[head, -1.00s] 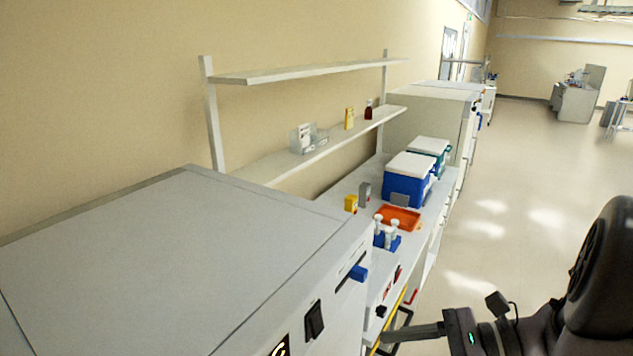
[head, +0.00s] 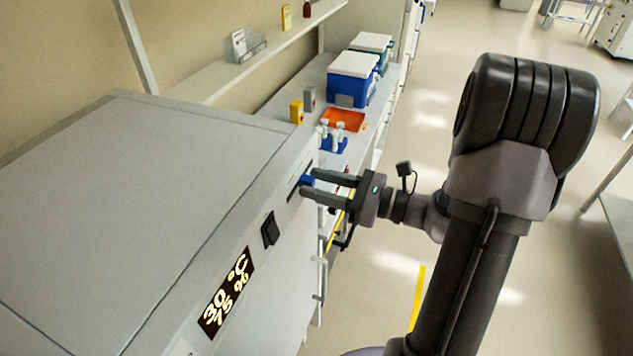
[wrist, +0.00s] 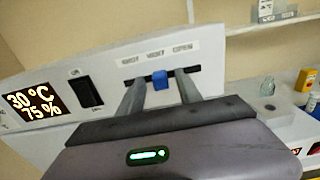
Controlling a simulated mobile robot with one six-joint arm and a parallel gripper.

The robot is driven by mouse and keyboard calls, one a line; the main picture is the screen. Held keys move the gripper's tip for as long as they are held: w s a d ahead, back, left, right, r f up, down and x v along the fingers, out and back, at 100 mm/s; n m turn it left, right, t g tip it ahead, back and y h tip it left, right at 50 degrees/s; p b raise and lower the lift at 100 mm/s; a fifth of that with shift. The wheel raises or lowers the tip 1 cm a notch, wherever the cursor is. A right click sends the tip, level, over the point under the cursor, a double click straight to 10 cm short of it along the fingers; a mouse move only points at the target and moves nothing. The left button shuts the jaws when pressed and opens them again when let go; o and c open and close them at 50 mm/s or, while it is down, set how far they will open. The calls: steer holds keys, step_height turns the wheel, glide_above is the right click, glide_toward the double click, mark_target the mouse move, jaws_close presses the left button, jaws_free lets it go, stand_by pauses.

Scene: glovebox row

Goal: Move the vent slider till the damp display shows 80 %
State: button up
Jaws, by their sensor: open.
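The vent slider is a blue knob (head: 307,182) in a dark slot on the front panel of the grey cabinet (head: 160,190). In the wrist view the knob (wrist: 160,80) sits near the middle of the slot, under labels that seem to read SHUT, HEAVY or similar, and OPEN. My gripper (head: 311,184) is open, with one finger on each side of the knob. Whether a finger touches it I cannot tell. The display (head: 226,292) reads 30 °C and 75 %; it also shows in the wrist view (wrist: 35,103).
A black rocker switch (head: 270,230) sits between display and slot. Beyond the cabinet, the bench holds an orange tray (head: 344,120), a blue box with white lid (head: 353,78), and white-capped bottles in a blue rack (head: 333,143). The floor at right is open.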

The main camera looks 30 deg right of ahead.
steer(key=shift+w+a, duration=0.2)
steer(key=shift+w, duration=0.05)
jaws_close()
stand_by(1.4)
